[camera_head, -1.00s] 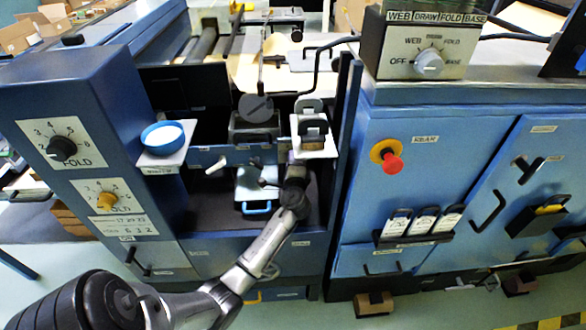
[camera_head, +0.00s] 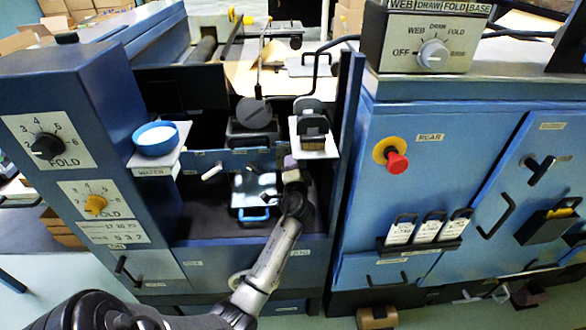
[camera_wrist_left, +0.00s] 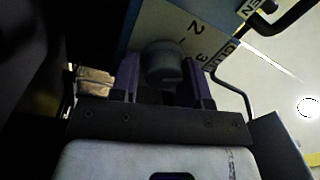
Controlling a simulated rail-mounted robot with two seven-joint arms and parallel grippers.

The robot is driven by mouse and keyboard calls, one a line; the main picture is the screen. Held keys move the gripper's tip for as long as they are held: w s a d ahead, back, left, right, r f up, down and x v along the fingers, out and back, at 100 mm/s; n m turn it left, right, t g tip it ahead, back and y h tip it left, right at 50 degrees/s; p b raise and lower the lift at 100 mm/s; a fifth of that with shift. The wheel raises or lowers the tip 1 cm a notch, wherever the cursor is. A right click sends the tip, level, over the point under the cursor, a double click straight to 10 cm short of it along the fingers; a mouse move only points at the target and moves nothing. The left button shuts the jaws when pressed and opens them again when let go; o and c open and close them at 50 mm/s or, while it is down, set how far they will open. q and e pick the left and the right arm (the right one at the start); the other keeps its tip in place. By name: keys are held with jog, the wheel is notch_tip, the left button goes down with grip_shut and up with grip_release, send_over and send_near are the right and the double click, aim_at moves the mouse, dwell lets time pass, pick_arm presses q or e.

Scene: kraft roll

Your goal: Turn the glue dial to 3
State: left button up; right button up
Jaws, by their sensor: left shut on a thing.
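The glue dial (camera_wrist_left: 163,65) is a dark round knob on a pale plate marked 2, 3 and GLUE in the left wrist view. My left gripper (camera_wrist_left: 163,82) is shut on the knob, with a purple-grey finger on each side. The knob's pointer is hard to make out. In the head view my left gripper (camera_head: 292,172) is at the front of the machine's middle bay, below the small pale shelf. The dial is hidden there behind my gripper. My right gripper is not in view.
A blue water bowl (camera_head: 156,138) sits on a bracket left of the bay. A red stop button (camera_head: 397,162) is on the right cabinet. A tray with a blue handle (camera_head: 254,214) lies beside my wrist.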

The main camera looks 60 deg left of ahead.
pick_arm(q)
jog(key=shift+r, duration=0.4)
jog(key=o, duration=0.6)
jog(key=shift+o, duration=0.9)
jog(key=shift+a, duration=0.1)
jog(key=shift+o, duration=0.3)
jog(key=shift+f, duration=0.15)
jog(key=p+v, duration=0.2)
jog(key=v, duration=1.1)
jog(key=shift+s+d+f, duration=0.15)
jog(key=shift+s+d, duration=0.05)
jog(key=shift+d, duration=0.1)
